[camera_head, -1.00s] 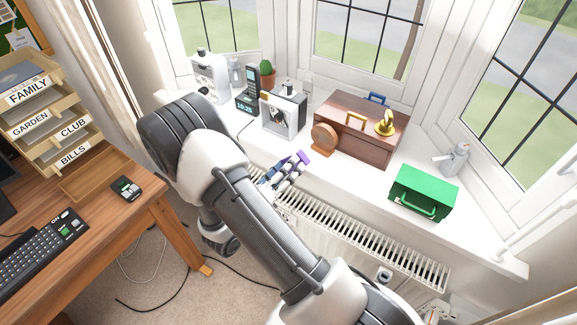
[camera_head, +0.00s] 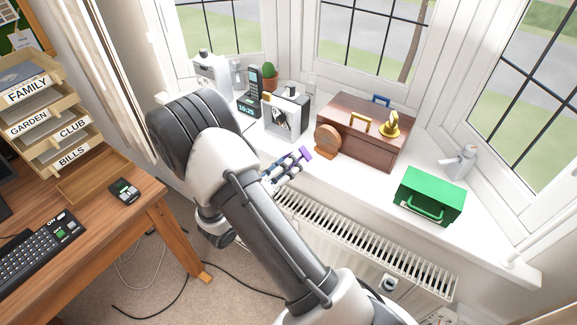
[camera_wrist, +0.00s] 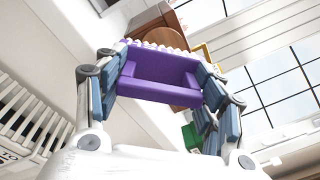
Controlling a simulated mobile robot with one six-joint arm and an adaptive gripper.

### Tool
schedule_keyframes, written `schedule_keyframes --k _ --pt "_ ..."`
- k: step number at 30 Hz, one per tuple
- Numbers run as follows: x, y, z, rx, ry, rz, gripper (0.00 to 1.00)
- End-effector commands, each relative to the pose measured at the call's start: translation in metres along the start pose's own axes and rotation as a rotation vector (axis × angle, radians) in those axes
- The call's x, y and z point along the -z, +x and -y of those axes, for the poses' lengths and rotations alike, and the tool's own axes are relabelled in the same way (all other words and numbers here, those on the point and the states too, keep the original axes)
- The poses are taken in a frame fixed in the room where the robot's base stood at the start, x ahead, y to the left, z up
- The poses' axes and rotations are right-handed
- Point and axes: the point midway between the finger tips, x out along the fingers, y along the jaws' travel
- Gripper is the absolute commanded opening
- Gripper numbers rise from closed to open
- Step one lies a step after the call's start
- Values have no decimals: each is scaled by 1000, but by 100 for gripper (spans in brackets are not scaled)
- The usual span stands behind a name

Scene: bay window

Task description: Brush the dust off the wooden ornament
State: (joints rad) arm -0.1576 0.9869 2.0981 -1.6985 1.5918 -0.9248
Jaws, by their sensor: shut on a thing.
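The wooden ornament (camera_head: 327,141) is a round brown disc standing upright on a small base on the white sill, in front of the brown wooden box. It shows in the wrist view (camera_wrist: 170,35) beyond the brush, partly hidden by it. My gripper (camera_head: 297,159) is shut on a purple brush (camera_head: 306,153), which fills the space between the fingers in the wrist view (camera_wrist: 155,80). Pale bristles (camera_wrist: 158,45) line its far edge, facing the ornament. The brush is a little left of and below the ornament in the head view, apparently apart from it. Dust cannot be made out.
The brown wooden box (camera_head: 350,140) holds a gold bell-like object (camera_head: 390,125) on its lid. A silver-framed device (camera_head: 285,113) stands left of the ornament. A green box (camera_head: 430,190) is on the right. The sill (camera_head: 350,180) in front is clear, above a radiator (camera_head: 370,248).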

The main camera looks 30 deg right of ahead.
Motion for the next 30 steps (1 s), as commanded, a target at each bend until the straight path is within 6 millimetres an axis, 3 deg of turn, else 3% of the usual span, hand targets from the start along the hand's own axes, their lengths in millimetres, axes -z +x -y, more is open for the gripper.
schedule_keyframes --k 18,30 --pt "2 52 0 1 0 -2 44" --pt "2 60 -1 0 0 0 44"
